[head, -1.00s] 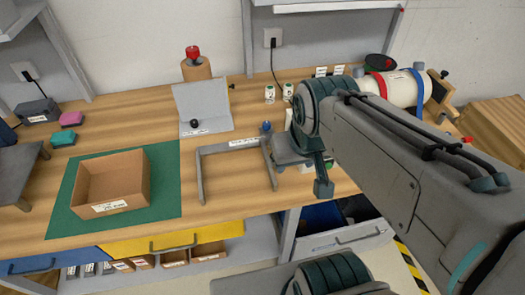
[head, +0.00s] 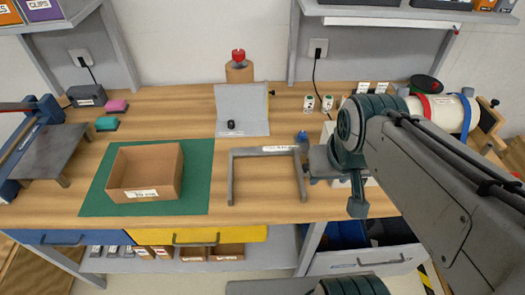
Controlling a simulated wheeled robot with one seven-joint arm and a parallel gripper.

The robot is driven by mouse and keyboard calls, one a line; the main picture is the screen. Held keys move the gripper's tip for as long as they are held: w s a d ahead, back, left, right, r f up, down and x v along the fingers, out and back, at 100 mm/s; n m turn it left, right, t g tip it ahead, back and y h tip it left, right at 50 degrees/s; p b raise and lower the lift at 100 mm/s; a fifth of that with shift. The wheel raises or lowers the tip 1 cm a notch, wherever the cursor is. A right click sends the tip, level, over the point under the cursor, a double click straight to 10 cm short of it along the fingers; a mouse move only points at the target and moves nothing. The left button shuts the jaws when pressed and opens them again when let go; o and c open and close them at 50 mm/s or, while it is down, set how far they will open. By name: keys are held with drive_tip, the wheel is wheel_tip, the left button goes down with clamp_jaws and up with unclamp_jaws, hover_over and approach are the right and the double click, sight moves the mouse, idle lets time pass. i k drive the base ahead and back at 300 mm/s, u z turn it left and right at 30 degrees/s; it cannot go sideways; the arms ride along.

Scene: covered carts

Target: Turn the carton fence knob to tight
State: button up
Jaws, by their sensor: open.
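A grey U-shaped fence frame (head: 236,153) with a white label stands on the bench right of the green mat. A small blue knob-like part (head: 302,137) is by its far right corner; I cannot tell which way it is set. A black knob (head: 231,124) sits on a pale grey plate (head: 250,100) behind the frame. The label texts are too small to read, so I cannot tell which knob is the carton fence's. My gripper (head: 335,190) is open and empty, right of the frame, apart from both knobs. My wrist partly hides a pale box below it.
An open cardboard carton (head: 140,190) stands on the green mat (head: 195,200) at left. A red-topped post (head: 239,65) stands at the back. A blue-and-grey machine (head: 45,150) is at far left. Drawers are under the bench's front edge.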

sight(302, 133)
drive_tip(key=u, duration=0.05)
drive_tip(key=k, duration=1.05)
drive_tip(key=z, duration=0.7)
drive_tip(key=i, duration=1.3)
drive_tip(key=u, duration=0.65)
